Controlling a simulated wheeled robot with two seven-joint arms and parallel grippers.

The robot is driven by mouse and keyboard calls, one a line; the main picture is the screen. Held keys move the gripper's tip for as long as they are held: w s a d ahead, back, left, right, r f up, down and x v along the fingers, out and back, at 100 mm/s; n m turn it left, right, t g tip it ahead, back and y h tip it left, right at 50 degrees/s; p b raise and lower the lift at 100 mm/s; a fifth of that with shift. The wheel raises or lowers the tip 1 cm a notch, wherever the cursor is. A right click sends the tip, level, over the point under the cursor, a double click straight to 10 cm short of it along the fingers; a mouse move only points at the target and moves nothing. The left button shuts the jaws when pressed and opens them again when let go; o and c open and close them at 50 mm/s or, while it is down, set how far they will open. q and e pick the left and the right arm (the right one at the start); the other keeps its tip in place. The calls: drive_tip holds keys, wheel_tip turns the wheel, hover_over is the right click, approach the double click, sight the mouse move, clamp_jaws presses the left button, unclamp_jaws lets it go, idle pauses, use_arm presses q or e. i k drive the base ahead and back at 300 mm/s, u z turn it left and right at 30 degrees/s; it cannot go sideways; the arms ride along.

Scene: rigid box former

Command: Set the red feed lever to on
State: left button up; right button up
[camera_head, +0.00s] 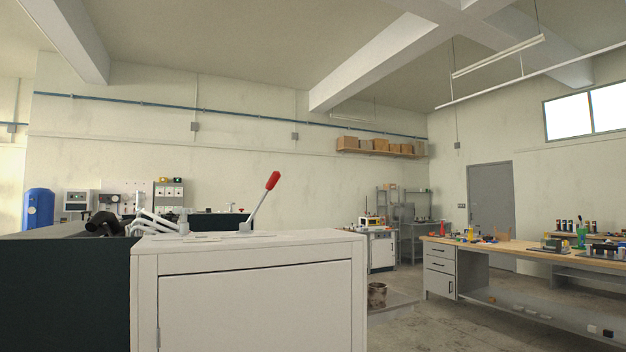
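The feed lever (262,199) stands on top of a white cabinet in the head view. It has a red grip (272,180) on a thin metal rod. The rod rises from a slotted base (245,232) and leans up to the right. I cannot read any on or off marking near it. Neither of my grippers can be made out in this view, and nothing is seen touching the lever.
The white cabinet (255,300) fills the near centre, beside a dark green panel (65,300). White bent tubes (155,222) and a black part (102,222) sit left of the lever. A workbench (510,247) stands right, with open floor between.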

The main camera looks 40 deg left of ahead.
sight(276, 175)
drive_tip(key=i, duration=1.45)
drive_tip(key=z, duration=1.55)
drive_tip(key=i, duration=0.55)
drive_tip(key=u, duration=3.1)
drive_tip(key=k, duration=0.25)
drive_tip(key=u, duration=0.5)
